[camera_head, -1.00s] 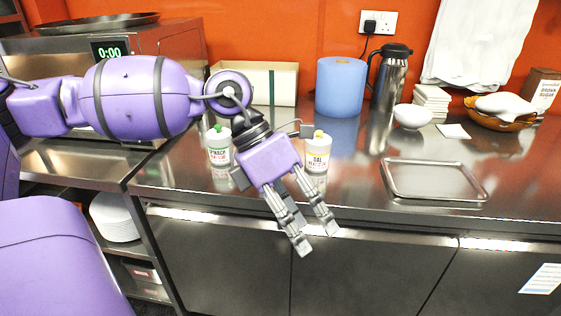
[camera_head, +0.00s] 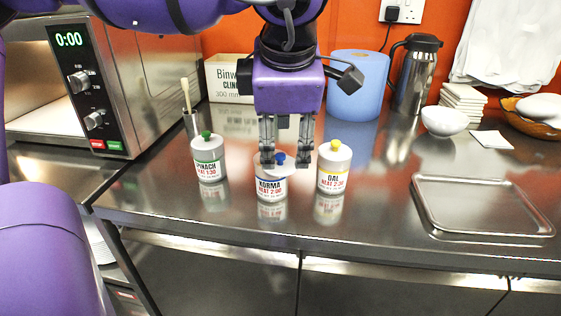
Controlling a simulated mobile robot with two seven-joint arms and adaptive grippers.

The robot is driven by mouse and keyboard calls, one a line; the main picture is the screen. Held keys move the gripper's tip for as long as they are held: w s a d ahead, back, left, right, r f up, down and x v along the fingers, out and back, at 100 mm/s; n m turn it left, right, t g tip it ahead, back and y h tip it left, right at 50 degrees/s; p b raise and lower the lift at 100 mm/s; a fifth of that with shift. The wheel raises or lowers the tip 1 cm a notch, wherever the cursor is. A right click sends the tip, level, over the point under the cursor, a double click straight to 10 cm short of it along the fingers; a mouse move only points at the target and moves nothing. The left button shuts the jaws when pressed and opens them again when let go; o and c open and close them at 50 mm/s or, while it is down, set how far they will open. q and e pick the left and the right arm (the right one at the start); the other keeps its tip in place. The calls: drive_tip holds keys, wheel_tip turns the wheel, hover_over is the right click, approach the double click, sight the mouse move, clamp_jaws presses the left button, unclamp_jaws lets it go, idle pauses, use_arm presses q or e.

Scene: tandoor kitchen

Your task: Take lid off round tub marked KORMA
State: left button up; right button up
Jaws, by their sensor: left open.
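The KORMA tub (camera_head: 271,189) is a round white tub with a blue-edged label, standing upright on the steel counter. Its lid has a blue knob (camera_head: 279,158). My left gripper (camera_head: 284,163) points down over the lid, open, with its fingers on either side of the blue knob. I cannot tell whether the fingers touch the knob or lid. The fingers hide part of the lid. My right gripper is not in view.
The SPINACH tub (camera_head: 209,160) with a green knob stands left, and the DAL tub (camera_head: 333,168) with a yellow knob stands close right. A steel tray (camera_head: 480,236) lies at right. A microwave (camera_head: 110,85) is at left, a blue roll (camera_head: 357,85) and flask (camera_head: 416,70) behind.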

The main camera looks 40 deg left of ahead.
sight(280, 165)
use_arm(q)
drive_tip(key=x, duration=0.3)
drive_tip(key=s+x, duration=0.1)
drive_tip(key=x, duration=0.1)
drive_tip(key=shift+f, duration=0.1)
drive_tip(key=shift+w+f, duration=0.15)
drive_tip(key=shift+f, duration=0.05)
drive_tip(key=c, duration=0.9)
